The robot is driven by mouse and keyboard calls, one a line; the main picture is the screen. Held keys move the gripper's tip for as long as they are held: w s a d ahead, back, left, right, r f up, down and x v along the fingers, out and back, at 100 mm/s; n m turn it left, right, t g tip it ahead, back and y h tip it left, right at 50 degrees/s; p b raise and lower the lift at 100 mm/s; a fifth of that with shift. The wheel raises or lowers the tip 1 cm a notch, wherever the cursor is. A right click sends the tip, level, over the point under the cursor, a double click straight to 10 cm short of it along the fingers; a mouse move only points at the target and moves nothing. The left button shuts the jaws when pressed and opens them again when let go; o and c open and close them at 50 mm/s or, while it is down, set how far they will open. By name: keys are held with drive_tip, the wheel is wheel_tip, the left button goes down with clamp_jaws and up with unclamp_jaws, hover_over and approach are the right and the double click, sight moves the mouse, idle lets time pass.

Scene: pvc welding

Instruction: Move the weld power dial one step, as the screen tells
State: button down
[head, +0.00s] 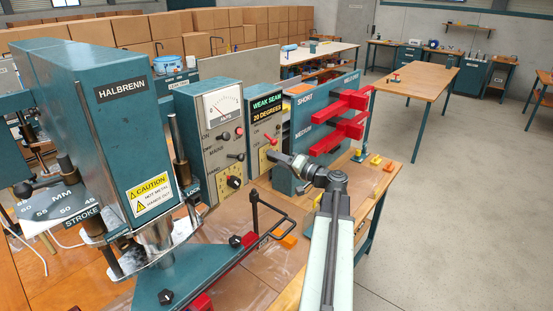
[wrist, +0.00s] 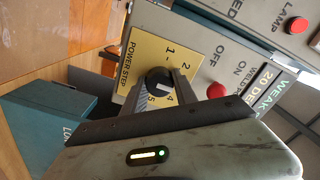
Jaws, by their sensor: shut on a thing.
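The screen (head: 265,107) on the teal control box reads WEAK SEAM, 20 DEGREES; it is partly seen in the wrist view (wrist: 268,92). The power dial is a black knob (wrist: 157,80) on a yellow plate (wrist: 147,55) marked POWER STEP. The numerals 1, 2, 4 and 5 show around it; 3 is not visible. A pale mark shows on the knob near the 4, but its exact setting is unclear. My gripper (wrist: 156,92) is shut on the knob. In the head view my gripper (head: 277,157) reaches the lower box front and hides the dial.
A red knob (wrist: 216,90) sits close beside my gripper, by the ON and OFF marks. The teal rack (head: 325,105) with red holders stands just right of the box. An amps meter box (head: 222,120) with another yellow dial stands left. A black bent rod (head: 262,225) stands in front.

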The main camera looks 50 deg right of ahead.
drive_tip(key=c, duration=1)
unclamp_jaws()
drive_tip(key=shift+o, duration=0.2)
drive_tip(key=shift+s, duration=0.15)
drive_tip(key=s, duration=0.7)
drive_tip(key=shift+s+d, duration=0.3)
drive_tip(key=shift+d, duration=0.05)
